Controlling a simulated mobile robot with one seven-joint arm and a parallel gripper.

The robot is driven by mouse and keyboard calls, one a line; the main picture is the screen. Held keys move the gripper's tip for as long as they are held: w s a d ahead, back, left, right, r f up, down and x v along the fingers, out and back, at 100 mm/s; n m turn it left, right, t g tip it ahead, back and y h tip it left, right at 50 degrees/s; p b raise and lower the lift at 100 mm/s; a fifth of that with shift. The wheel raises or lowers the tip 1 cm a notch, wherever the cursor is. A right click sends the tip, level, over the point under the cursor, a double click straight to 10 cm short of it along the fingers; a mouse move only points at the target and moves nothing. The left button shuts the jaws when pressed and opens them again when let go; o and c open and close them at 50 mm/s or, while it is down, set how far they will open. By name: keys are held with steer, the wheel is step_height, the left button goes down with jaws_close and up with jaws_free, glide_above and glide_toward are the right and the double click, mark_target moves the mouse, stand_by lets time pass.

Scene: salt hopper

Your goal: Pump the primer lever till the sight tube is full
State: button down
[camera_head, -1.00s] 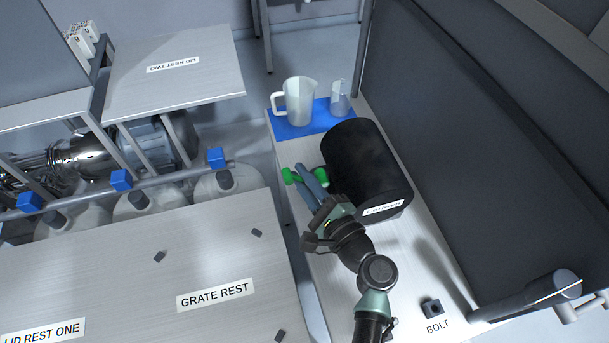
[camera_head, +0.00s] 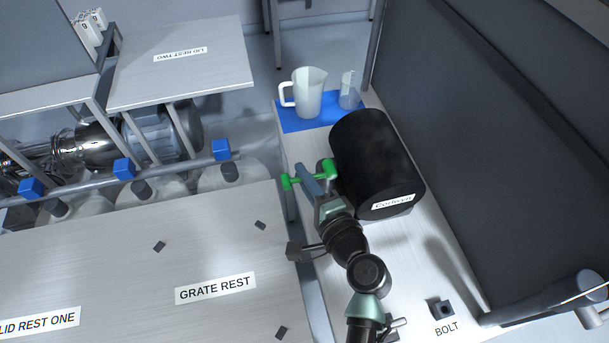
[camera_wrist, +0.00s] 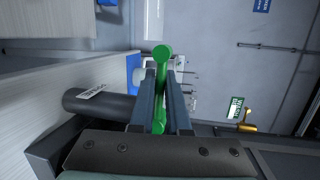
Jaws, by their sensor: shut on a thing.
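A green lever (camera_head: 327,169) with a round knob on its left end shows beside a black cylinder (camera_head: 374,160) on the right-hand bench. My gripper (camera_head: 307,179) is shut on the green lever. The wrist view shows the lever (camera_wrist: 162,90) running between my two fingers (camera_wrist: 160,98), with its green knob beyond the fingertips. My fingers hide part of the lever in the head view. I cannot make out a sight tube or its level in either view.
A pitcher (camera_head: 308,93) and a small clear beaker (camera_head: 349,92) stand on a blue mat (camera_head: 299,122) behind the cylinder. A bolt (camera_head: 441,309) lies at the front right. The grate rest (camera_head: 130,260) is to the left; a dark panel (camera_head: 490,130) bounds the right.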

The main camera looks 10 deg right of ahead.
steer(key=shift+f, duration=0.15)
steer(key=c, duration=0.9)
jaws_free()
steer(key=shift+s, duration=0.1)
steer(key=b+v, duration=0.1)
steer(key=v, duration=1.2)
steer(key=shift+b, duration=0.3)
